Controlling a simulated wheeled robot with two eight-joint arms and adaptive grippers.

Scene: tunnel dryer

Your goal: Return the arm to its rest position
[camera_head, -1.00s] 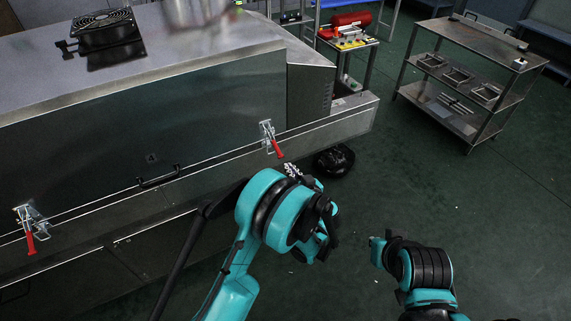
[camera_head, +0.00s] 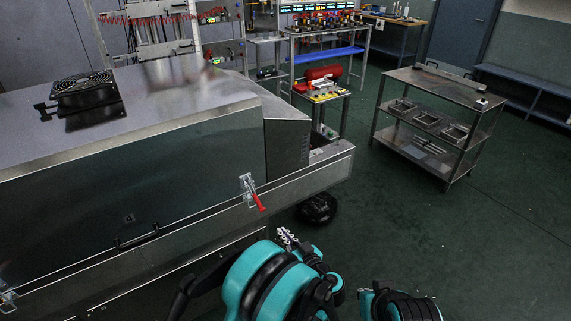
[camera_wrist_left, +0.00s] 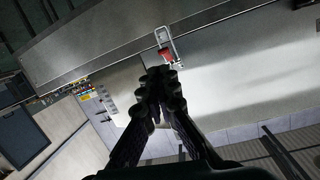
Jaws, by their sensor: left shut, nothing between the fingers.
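My left arm is teal and black and stands low in the middle of the head view. Its left gripper (camera_head: 288,237) shows small there, beyond the teal joint, in front of the dryer's lower right end. In the left wrist view the two dark fingers of the left gripper (camera_wrist_left: 160,78) meet at their tips, with nothing held between them. A latch with a red handle (camera_wrist_left: 165,54) shows just beyond the fingertips there; I cannot tell the gap. My right arm (camera_head: 398,304) shows only as a teal and black joint at the bottom edge; its gripper is out of view.
The steel tunnel dryer (camera_head: 130,185) fills the left, with a red-handled latch (camera_head: 253,195) on its side and a fan (camera_head: 84,88) on top. A black round object (camera_head: 317,208) lies by its end. A steel trolley (camera_head: 443,86) stands right. Green floor (camera_head: 440,240) between is clear.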

